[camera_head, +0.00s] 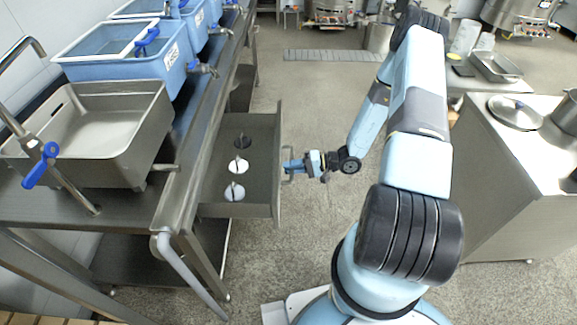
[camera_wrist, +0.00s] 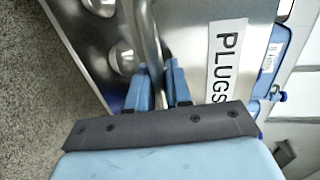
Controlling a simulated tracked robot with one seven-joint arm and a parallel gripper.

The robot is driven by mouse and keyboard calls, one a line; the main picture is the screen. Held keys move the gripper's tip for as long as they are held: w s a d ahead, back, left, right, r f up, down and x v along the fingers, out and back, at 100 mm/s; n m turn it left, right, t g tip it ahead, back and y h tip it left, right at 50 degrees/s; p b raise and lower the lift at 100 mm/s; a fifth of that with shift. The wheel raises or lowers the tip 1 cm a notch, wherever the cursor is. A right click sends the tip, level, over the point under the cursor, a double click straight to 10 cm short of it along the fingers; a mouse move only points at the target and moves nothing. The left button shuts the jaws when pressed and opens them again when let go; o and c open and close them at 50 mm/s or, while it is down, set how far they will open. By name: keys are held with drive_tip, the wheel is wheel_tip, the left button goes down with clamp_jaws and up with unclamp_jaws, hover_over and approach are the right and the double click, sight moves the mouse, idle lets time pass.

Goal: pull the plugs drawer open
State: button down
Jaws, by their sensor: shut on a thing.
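The plugs drawer (camera_head: 258,200) is pulled out from under the steel bench in the head view. Several round plugs lie in it, among them a white plug (camera_head: 235,192) and a dark plug (camera_head: 242,141). My gripper (camera_head: 290,167) is at the drawer's front, at its handle. In the wrist view my gripper's two blue fingers (camera_wrist: 160,88) are shut on the handle bar (camera_wrist: 149,40), one on each side of it. The PLUGS label (camera_wrist: 227,62) shows on the drawer front to the right of the handle.
A steel sink basin (camera_head: 105,130) and blue tubs (camera_head: 125,55) stand on the bench at left. A steel cabinet (camera_head: 500,190) with a lid (camera_head: 514,111) and a pot stands at right. The floor between is open, with a drain grate (camera_head: 330,56) farther back.

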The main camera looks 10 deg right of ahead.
drive_tip(key=shift+d+f, duration=0.2)
drive_tip(key=shift+d, duration=0.15)
drive_tip(key=shift+w, duration=0.15)
drive_tip(key=c, duration=1.2)
unclamp_jaws()
drive_tip(key=shift+w, duration=0.1)
drive_tip(key=shift+c, duration=0.2)
drive_tip(key=shift+r, duration=0.1)
drive_tip(key=v, duration=1.3)
drive_tip(key=shift+d, duration=0.3)
drive_tip(key=shift+r, duration=0.15)
